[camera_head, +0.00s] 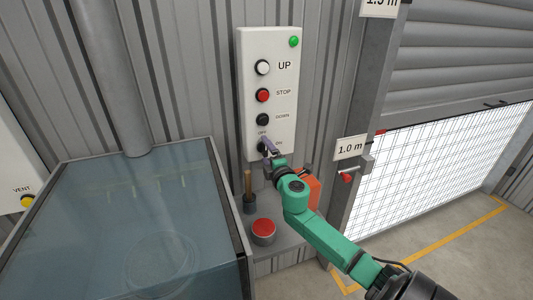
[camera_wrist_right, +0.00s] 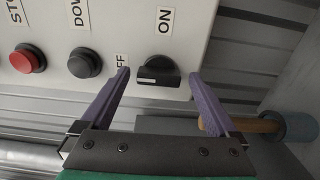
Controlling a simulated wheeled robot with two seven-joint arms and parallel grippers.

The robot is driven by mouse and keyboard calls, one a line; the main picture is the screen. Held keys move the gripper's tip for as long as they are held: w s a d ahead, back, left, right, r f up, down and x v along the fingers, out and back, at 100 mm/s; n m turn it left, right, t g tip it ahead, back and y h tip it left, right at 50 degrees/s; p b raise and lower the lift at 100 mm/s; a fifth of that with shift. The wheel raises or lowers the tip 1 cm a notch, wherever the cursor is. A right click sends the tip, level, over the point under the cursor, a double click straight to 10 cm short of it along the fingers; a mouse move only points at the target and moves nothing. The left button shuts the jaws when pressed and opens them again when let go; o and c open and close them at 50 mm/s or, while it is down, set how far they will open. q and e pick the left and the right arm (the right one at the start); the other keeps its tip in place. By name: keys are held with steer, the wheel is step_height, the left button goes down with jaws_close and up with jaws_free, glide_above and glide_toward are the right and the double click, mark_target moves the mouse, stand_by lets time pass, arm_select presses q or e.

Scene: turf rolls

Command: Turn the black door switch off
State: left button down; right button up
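The black door switch (camera_wrist_right: 158,70) is a round knob with a raised bar at the bottom of the white control panel (camera_head: 268,50). In the right wrist view, its bar lies crosswise, with a white mark toward the side of the OFF label (camera_wrist_right: 121,61); the ON label (camera_wrist_right: 166,20) is above it. My right gripper (camera_wrist_right: 158,75) is open, with one purple finger on each side of the knob and gaps visible. In the head view, my right gripper (camera_head: 268,147) is at the panel's lower end and partly hides the switch. My left gripper is not in view.
The black DOWN button (camera_wrist_right: 84,63) and red STOP button (camera_wrist_right: 28,58) are beside the switch. Below the panel are a wooden handle (camera_head: 248,184), a red push button (camera_head: 263,230) and an orange box (camera_head: 314,190). A glass-topped case (camera_head: 130,220) is left.

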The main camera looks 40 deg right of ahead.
steer(key=shift+s, duration=0.1)
steer(key=b+v, duration=0.2)
steer(key=v, duration=1.2)
steer(key=shift+s, duration=0.2)
steer(key=shift+a, duration=0.1)
